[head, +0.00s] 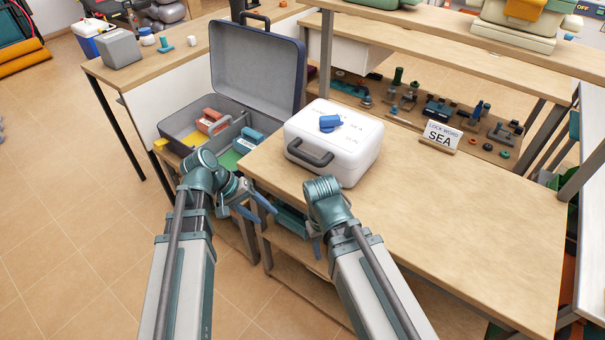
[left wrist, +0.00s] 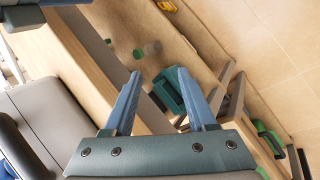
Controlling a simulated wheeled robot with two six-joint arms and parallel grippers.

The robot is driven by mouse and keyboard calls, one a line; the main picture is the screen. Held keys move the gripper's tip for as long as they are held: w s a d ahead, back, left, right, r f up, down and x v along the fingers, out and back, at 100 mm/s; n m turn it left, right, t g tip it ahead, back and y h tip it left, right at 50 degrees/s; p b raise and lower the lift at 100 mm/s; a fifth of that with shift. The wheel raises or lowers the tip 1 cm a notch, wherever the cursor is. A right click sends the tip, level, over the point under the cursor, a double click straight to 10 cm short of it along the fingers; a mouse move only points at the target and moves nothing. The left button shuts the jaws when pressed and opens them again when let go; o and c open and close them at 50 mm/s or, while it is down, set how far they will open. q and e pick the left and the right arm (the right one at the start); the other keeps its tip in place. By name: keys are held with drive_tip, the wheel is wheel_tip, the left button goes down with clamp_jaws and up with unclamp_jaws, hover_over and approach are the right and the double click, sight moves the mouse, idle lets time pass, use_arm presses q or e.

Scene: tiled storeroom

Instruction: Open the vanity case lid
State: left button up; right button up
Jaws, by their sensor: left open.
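The white vanity case (head: 364,153) stands upright on the wooden bench, its lid shut. A dark handle (head: 310,153) is on its front and a blue knob-like part (head: 330,123) sits on top; the small lettering there is hard to read. In the left wrist view the case (left wrist: 70,122) fills the lower left. My left gripper (head: 262,208) is open and empty, in front of and below the case's handle, apart from it. Its spread blue fingers (left wrist: 155,92) show in the left wrist view. My right gripper (head: 317,248) hangs at the bench's front edge, its fingers mostly hidden.
An open dark suitcase (head: 256,66) holding coloured items stands left of the case. A sign reading "LOCK WORD SEA" (head: 441,138) stands behind on the right. The bench top (head: 460,225) right of the case is clear. Shelf posts (head: 326,55) rise behind the case.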

use_arm(q)
drive_tip(key=w+r+n+h, duration=0.1)
drive_tip(key=w+r+h, duration=0.2)
drive_tip(key=r+h, duration=0.15)
drive_tip(key=t+h, duration=0.2)
drive_tip(key=h, duration=0.3)
approach(298, 157)
drive_tip(key=b+x, duration=0.1)
drive_tip(key=x, duration=1)
drive_tip(key=shift+w+d+b, duration=0.1)
drive_tip(key=shift+d+b, duration=0.1)
drive_tip(key=shift+b, duration=0.2)
clamp_jaws()
idle(0.3)
